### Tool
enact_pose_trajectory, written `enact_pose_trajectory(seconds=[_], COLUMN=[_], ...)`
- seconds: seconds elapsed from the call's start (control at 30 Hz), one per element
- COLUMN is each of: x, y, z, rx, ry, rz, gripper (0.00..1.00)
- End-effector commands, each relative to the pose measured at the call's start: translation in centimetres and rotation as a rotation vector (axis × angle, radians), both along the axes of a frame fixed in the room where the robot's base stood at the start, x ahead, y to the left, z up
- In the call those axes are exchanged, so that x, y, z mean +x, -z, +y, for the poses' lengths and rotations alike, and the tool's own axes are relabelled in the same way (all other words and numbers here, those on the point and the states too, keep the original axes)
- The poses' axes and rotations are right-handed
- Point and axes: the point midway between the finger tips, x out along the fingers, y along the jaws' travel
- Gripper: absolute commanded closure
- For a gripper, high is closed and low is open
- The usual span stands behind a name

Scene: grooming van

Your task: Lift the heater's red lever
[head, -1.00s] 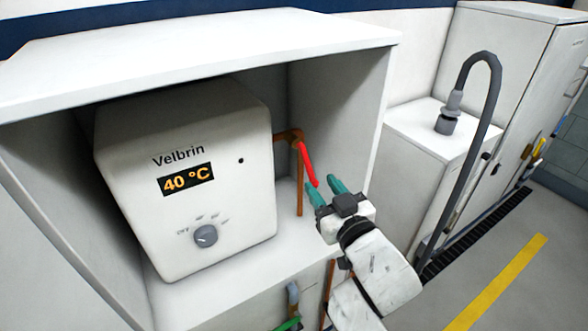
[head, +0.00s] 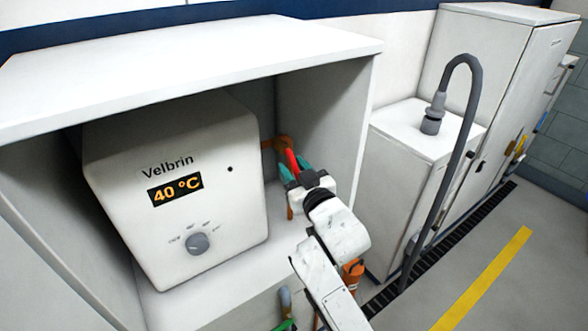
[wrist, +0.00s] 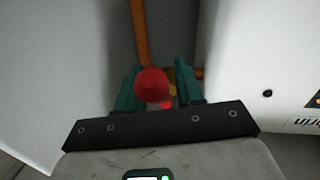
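The heater (head: 205,235) is a white box marked "Velbrin" with a 40 °C display, inside an open-fronted white cabinet. Its red lever (head: 291,160) hangs at the heater's right side, on an orange pipe, pointing down toward me. My gripper (head: 295,168) has teal fingers and reaches in from the lower right, one finger on each side of the lever. In the wrist view, the lever's rounded red end (wrist: 152,85) lies between the two fingers, with a gap to the right finger. The fingers look open; contact on the left side is unclear.
The cabinet's top (head: 200,60) overhangs the heater, and its right side wall (head: 345,120) stands close to my gripper. A grey hose (head: 470,110) arches from a white unit (head: 415,140) at the right. Open floor lies at the far right.

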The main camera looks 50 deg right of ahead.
Motion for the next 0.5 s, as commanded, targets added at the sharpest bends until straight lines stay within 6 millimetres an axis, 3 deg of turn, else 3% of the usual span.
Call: enact_pose_trajectory(seconds=[0.37, 0.5], x=[-0.02, -0.02], y=[0.0, 0.0], z=[0.02, 0.02], rx=[0.0, 0.0], ry=[0.0, 0.0], rz=[0.0, 0.0], gripper=[1.0, 1.0])
